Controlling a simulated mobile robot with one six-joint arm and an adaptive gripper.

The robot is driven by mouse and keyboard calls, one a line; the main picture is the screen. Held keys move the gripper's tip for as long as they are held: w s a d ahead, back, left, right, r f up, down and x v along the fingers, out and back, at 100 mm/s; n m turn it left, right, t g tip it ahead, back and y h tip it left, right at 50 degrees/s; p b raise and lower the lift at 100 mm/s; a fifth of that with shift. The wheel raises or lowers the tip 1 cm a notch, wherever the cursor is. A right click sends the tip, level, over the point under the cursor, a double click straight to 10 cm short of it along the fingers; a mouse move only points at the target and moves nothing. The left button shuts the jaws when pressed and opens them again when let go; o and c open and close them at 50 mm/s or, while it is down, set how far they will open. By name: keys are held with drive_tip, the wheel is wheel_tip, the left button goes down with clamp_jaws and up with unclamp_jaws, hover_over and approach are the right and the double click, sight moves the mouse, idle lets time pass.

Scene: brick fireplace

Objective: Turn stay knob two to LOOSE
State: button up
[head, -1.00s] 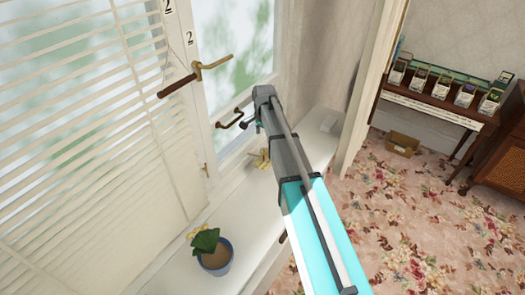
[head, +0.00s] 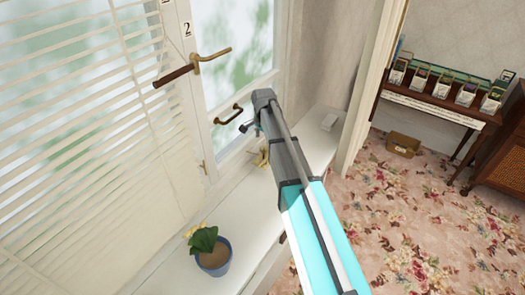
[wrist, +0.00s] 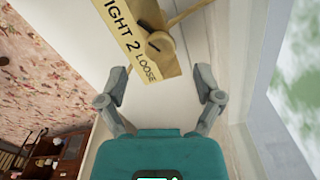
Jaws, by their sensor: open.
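The stay knob (wrist: 161,42) is a brass-coloured round knob at the top of the wrist view. Beside it is a plate (wrist: 143,50) lettered "...IGHT 2 LOOSE", its first letter cut off by the picture edge. My gripper (wrist: 160,84) is open and empty, its two fingers spread apart below the knob and plate in that view. The knob lies beyond the fingertips, between their lines, with no visible contact. Which word the knob points to cannot be told. In the head view a brass piece (head: 262,154) shows on the sill beside my arm, which hides part of it.
The window has a long handle (head: 194,66) and a lower handle (head: 229,115). A wooden table (head: 440,105) stands across the carpet.

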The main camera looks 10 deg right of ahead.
sight(263, 148)
drive_tip(key=shift+f+b, duration=1.85)
drive_tip(key=shift+f, duration=0.3)
drive_tip(key=c, duration=1.2)
drive_tip(key=shift+o, duration=0.2)
